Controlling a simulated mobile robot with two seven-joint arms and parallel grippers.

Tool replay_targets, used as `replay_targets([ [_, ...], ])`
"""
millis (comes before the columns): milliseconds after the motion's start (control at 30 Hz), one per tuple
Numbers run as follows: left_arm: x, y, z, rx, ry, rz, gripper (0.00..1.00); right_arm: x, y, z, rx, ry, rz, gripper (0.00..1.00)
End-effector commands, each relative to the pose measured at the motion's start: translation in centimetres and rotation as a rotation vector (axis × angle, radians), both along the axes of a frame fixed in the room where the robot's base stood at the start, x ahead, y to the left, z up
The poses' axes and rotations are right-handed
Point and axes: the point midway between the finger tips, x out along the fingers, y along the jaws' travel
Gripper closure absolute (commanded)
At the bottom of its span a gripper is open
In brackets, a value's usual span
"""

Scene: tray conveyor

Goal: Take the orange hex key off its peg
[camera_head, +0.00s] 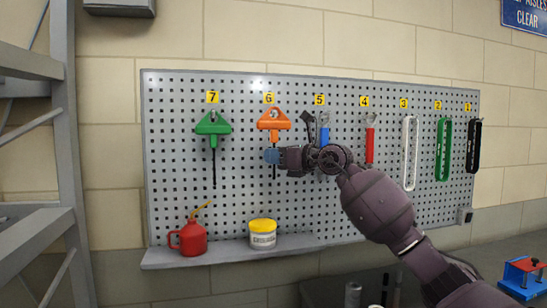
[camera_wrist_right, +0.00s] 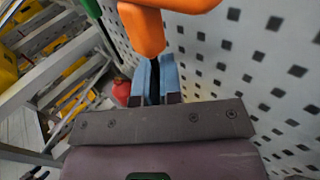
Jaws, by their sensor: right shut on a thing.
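The orange hex key (camera_head: 273,121) is a T-shaped key with an orange handle and a dark shaft, upright against the pegboard (camera_head: 240,180) under label 6. My right gripper (camera_head: 271,156) reaches in from the right, its blue fingertips shut on the key below the handle. The thin shaft shows beneath the fingers. In the right wrist view the orange handle (camera_wrist_right: 143,28) stands just beyond the blue fingers (camera_wrist_right: 155,80). The peg itself is hidden, so I cannot tell whether the key still rests on it. My left gripper is out of view.
A green hex key (camera_head: 213,125) hangs to the left under label 7. Blue and red-handled tools (camera_head: 370,145) and several others hang to the right. A red oil can (camera_head: 188,238) and a yellow-lidded tub (camera_head: 262,234) stand on the ledge below.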

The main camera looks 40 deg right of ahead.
Motion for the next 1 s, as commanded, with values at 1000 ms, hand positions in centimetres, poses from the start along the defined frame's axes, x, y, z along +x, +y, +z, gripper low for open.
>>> replay_targets([
  [1000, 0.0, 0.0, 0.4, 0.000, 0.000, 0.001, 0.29, -1.2, 0.7, 0.7, -0.002, -0.001, 0.000, 1.00],
])
